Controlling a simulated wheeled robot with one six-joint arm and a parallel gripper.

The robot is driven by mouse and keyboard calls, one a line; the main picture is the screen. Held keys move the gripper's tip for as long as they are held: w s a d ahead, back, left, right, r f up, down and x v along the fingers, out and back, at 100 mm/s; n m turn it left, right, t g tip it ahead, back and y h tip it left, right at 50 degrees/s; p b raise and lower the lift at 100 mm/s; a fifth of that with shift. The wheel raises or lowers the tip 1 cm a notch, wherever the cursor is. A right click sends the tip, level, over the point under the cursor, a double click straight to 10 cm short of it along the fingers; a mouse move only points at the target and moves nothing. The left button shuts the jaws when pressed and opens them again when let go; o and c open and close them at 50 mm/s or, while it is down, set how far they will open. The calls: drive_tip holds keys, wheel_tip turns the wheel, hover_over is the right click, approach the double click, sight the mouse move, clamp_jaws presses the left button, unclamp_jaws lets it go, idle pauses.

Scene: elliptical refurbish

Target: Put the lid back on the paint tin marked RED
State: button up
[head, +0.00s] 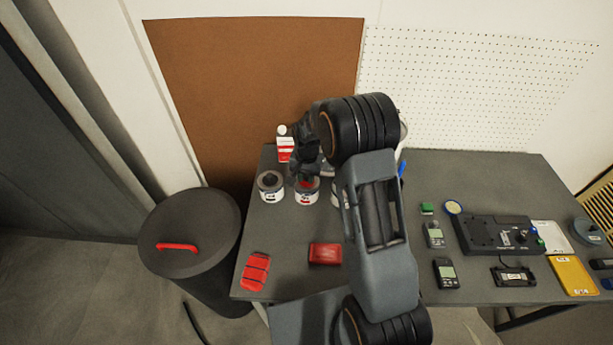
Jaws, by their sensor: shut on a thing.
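A paint tin (307,197) with red showing at its open top stands near the back left of the grey table. Its label is too small to read. Another tin (271,194) with a dark top stands to its left. A third tin (337,196) to its right is partly hidden by my arm. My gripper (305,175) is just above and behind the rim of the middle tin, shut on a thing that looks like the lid. The held thing is mostly hidden by the dark fingers, and I cannot tell whether it touches the tin.
A red-and-white bottle (285,148) stands behind the tins. Two red items, one on the left (255,271) and one in the middle (325,253), lie in front. Meters and a black device (497,236) fill the right side. A dark bin (190,240) stands left of the table (285,235).

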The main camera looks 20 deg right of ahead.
idle(0.4)
drive_tip(key=o, duration=1.5)
drive_tip(key=shift+c, duration=0.2)
drive_tip(key=shift+r+p, duration=2.3)
drive_tip(key=shift+r, duration=1.2)
drive_tip(key=shift+c, duration=0.4)
clamp_jaws()
